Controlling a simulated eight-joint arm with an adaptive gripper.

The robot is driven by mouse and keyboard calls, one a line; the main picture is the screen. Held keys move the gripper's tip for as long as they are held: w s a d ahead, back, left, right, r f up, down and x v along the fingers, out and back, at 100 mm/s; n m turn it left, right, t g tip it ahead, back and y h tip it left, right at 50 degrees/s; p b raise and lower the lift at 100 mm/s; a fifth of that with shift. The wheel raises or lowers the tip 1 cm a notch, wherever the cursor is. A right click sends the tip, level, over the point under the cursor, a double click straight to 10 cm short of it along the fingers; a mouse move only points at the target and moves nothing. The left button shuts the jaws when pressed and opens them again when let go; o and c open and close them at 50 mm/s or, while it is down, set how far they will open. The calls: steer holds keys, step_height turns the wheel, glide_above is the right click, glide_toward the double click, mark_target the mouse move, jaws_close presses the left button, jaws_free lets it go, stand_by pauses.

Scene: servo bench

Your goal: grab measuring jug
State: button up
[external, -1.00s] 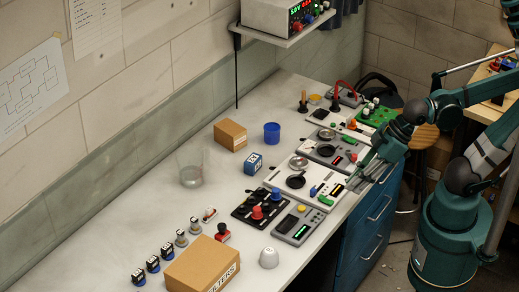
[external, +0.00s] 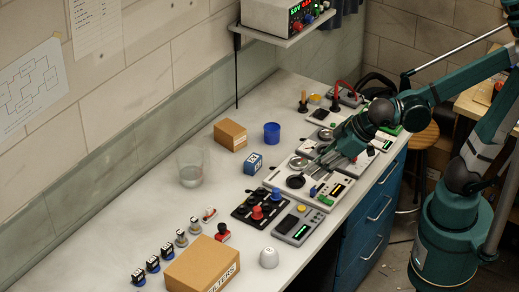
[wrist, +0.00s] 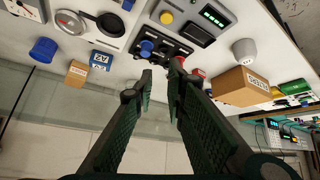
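The measuring jug (external: 190,168) is a clear, see-through vessel standing upright on the bench near the back wall, left of centre in the external view. In the wrist view it is hard to make out; the fingers may partly hide it. My gripper (external: 318,164) is over the control panels on the right side of the bench, well apart from the jug. In the wrist view my gripper (wrist: 160,84) has its two dark fingers spread, with nothing held between them.
A cardboard box (external: 230,134), a blue cup (external: 271,132) and a blue block (external: 253,163) stand behind the panels. A larger box (external: 203,268) and a white knob-like piece (external: 268,257) are at the front. The bench around the jug is clear.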

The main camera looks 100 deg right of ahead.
steer(key=w+d+f+m+h, duration=0.35)
steer(key=w+d, duration=0.85)
steer(key=w, duration=0.4)
steer(key=m+h+p, duration=0.1)
steer(key=m+h, duration=0.3)
glide_toward(208, 160)
steer(key=shift+d+f, duration=0.35)
steer(key=shift+d, duration=0.25)
steer(key=shift+w+d+f+m, duration=0.35)
steer(key=shift+w+d+f, duration=0.05)
steer(key=shift+d+f, duration=0.1)
steer(key=shift+x, duration=1.25)
steer(key=shift+d, duration=0.1)
steer(key=shift+b+x, duration=0.9)
steer(key=shift+x, duration=1.65)
steer(key=shift+w, duration=0.1)
